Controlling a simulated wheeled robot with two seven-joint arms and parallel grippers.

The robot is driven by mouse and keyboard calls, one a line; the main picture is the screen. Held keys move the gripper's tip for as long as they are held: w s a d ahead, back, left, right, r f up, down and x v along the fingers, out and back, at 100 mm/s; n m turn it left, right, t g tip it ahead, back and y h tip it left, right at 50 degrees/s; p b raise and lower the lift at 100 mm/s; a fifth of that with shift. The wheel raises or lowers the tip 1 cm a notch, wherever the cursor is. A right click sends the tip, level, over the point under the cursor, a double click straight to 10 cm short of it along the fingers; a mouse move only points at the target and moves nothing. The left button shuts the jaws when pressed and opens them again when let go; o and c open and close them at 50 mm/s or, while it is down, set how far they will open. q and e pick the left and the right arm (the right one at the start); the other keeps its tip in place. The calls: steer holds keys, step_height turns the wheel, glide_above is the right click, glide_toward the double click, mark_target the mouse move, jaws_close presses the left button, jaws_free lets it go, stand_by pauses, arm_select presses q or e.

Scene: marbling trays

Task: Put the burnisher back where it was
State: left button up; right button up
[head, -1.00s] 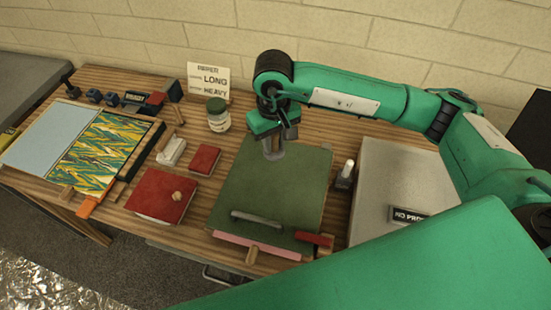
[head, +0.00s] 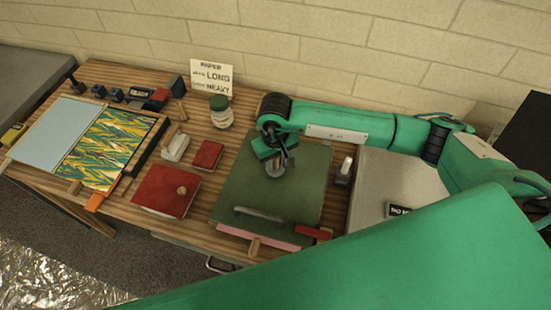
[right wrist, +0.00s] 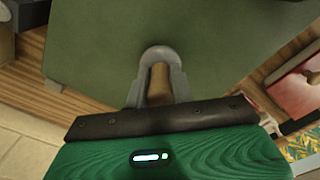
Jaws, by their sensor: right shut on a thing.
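My right gripper (head: 276,163) is over the back part of the dark green board (head: 245,185). It is shut on what looks like the burnisher (head: 277,172), a grey rounded piece under the fingers in the head view. The right wrist view shows my grey fingers (right wrist: 158,75) around a short tan wooden part (right wrist: 158,85), above the green board surface. The fingers hide much of the held thing. I cannot tell whether it touches the board. My left gripper is not in view.
A grey bar (head: 258,214) and a red-handled tool (head: 312,233) lie at the board's front. A small white-topped item (head: 344,168) stands right of it. A red book (head: 160,195), a smaller red block (head: 208,154) and a green-lidded jar (head: 221,114) are to the left.

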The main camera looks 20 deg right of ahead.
steer(key=shift+f, duration=0.15)
steer(key=o, duration=1)
steer(key=shift+c, duration=0.2)
steer(key=shift+r, duration=0.35)
step_height(320, 180, up, 10)
steer(key=b, duration=0.4)
steer(key=shift+r+b, duration=0.35)
steer(key=shift+r, duration=0.5)
